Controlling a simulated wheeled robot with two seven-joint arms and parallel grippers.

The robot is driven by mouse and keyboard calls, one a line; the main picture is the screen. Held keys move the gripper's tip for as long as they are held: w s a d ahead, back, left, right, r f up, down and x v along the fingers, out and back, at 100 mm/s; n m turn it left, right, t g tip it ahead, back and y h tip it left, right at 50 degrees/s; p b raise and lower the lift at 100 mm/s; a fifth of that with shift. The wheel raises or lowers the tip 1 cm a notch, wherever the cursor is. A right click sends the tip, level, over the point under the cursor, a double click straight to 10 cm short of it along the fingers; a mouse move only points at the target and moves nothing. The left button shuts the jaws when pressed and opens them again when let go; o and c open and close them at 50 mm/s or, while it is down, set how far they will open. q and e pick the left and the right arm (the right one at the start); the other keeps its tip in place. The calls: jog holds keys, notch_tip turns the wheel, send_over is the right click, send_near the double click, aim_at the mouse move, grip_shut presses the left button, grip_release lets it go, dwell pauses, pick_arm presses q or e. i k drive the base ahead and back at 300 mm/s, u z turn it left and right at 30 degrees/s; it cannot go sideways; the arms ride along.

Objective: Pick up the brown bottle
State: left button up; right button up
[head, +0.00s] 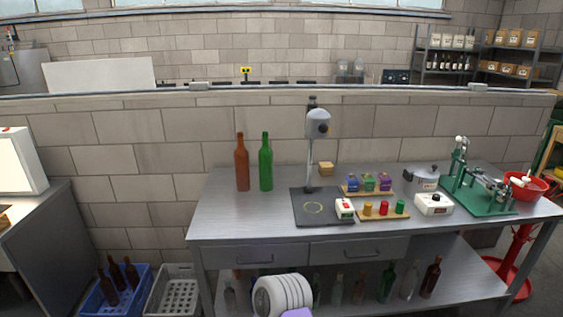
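A tall brown bottle (242,168) stands upright on the metal table (240,222), near its back left. A green bottle (265,165) stands upright just to its right, with a narrow gap between them. Other brown bottles stand in the blue crate (101,301) on the floor at the left, and a dark brown one (430,278) stands on the table's lower shelf. Neither of my grippers can be made out in the head view.
A black mat (309,216) with a lamp-like stand (318,125) lies right of the bottles. Small coloured blocks, a pot (425,178) and a green-based machine (478,195) fill the right side. The table's front left is clear.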

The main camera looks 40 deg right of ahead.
aim_at(241, 154)
jog(key=z, duration=1)
jog(key=i, duration=1.05)
jog(key=z, duration=0.7)
